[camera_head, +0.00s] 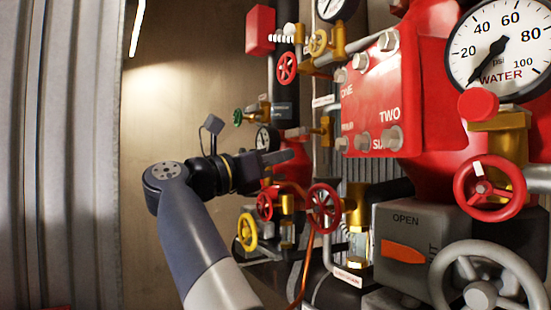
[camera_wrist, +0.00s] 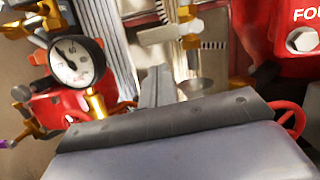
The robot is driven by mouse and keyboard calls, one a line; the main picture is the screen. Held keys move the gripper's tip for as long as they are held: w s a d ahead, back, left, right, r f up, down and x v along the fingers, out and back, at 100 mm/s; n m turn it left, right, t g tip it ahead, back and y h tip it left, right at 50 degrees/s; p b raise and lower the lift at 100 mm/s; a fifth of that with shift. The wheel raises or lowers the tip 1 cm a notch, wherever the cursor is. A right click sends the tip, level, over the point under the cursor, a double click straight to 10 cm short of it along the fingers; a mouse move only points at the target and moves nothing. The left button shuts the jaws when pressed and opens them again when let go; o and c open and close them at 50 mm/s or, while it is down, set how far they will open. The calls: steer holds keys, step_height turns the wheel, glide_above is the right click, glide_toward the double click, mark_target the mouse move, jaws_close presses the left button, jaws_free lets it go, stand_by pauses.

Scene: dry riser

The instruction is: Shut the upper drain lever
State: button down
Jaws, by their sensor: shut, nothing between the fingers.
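In the wrist view a brass fitting with a pale lever (camera_wrist: 157,35) lies across, ahead of the fingers. It may be the upper drain lever, but no readable label confirms this. My gripper (camera_head: 288,155) is shut and empty, pointing right, just below and left of the brass valve. In the wrist view my gripper's fingers (camera_wrist: 158,85) lie together, apart from the pale lever as far as I can tell.
Red handwheels (camera_head: 325,207) and a yellow handwheel (camera_head: 247,231) crowd below my gripper. A small gauge (camera_wrist: 77,62) stands left of the fingers. The red plate (camera_head: 375,95), a grey box with an orange handle (camera_head: 403,252) and a large gauge (camera_head: 497,47) fill the right.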

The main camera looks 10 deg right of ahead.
steer(key=f+b+v, duration=0.2)
steer(key=b+v, duration=0.1)
steer(key=v, duration=0.7)
steer(key=shift+d, duration=0.1)
steer(key=p+x, duration=0.2)
steer(key=x, duration=0.6)
steer(key=s+d+f+n+t+y+p, duration=0.1)
steer(key=s+n+t+y+p, duration=0.1)
steer(key=s+n+p, duration=0.2)
steer(key=shift+s+d+n+t, duration=0.35)
steer(key=shift+s+n, duration=1.5)
steer(key=shift+n, duration=1.95)
